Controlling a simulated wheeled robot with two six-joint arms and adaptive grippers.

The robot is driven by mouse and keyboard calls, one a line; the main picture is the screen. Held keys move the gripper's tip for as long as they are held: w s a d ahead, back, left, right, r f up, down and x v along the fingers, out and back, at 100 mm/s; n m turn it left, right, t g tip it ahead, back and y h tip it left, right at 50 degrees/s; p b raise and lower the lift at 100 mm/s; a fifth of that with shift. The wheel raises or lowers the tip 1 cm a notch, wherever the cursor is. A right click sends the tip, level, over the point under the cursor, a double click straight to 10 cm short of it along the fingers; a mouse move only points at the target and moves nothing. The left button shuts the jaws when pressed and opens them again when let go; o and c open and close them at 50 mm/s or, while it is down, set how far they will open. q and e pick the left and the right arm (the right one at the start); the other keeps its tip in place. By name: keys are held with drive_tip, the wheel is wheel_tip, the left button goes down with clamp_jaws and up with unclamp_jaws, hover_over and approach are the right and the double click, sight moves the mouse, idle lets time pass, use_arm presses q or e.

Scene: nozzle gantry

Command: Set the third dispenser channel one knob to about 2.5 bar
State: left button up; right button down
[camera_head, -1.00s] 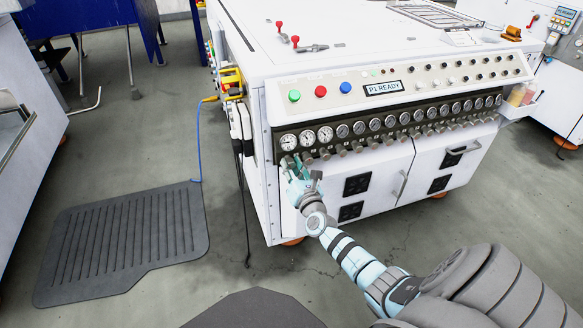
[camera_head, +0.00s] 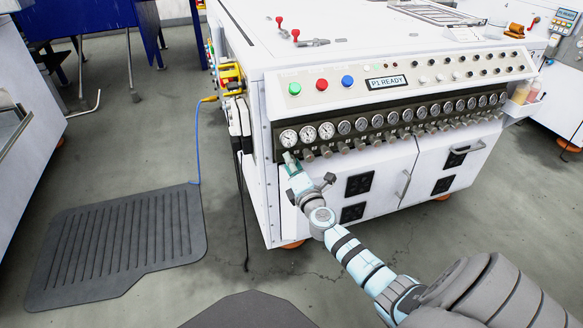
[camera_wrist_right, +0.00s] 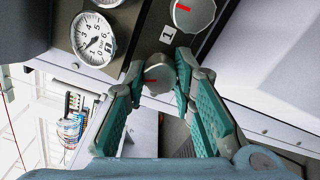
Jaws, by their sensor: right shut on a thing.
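My right gripper (camera_head: 288,157) is at the left end of the knob row on the white cabinet's front. In the right wrist view its teal fingers (camera_wrist_right: 158,82) are shut on a round grey knob (camera_wrist_right: 159,77) with a red mark. A pressure gauge (camera_wrist_right: 93,37) marked in bar shows beside it; its dark needle is visible, but I cannot read an exact value. A second grey knob (camera_wrist_right: 193,12) with a red mark is close by, next to a label with the number 1 (camera_wrist_right: 167,35). My left gripper is not in view.
A row of several gauges (camera_head: 344,127) runs above the knobs. Green, red and blue buttons (camera_head: 321,85) and a "P1 READY" display (camera_head: 386,82) are above them. Cables hang at the cabinet's left side. A black mat (camera_head: 120,240) lies on the floor.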

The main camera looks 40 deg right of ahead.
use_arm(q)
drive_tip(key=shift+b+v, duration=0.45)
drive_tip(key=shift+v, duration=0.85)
use_arm(e)
drive_tip(key=shift+m, duration=1.3)
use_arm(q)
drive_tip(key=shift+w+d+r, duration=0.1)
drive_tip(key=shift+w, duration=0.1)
use_arm(e)
drive_tip(key=c, duration=1.6)
unclamp_jaws()
drive_tip(key=v, duration=1.2)
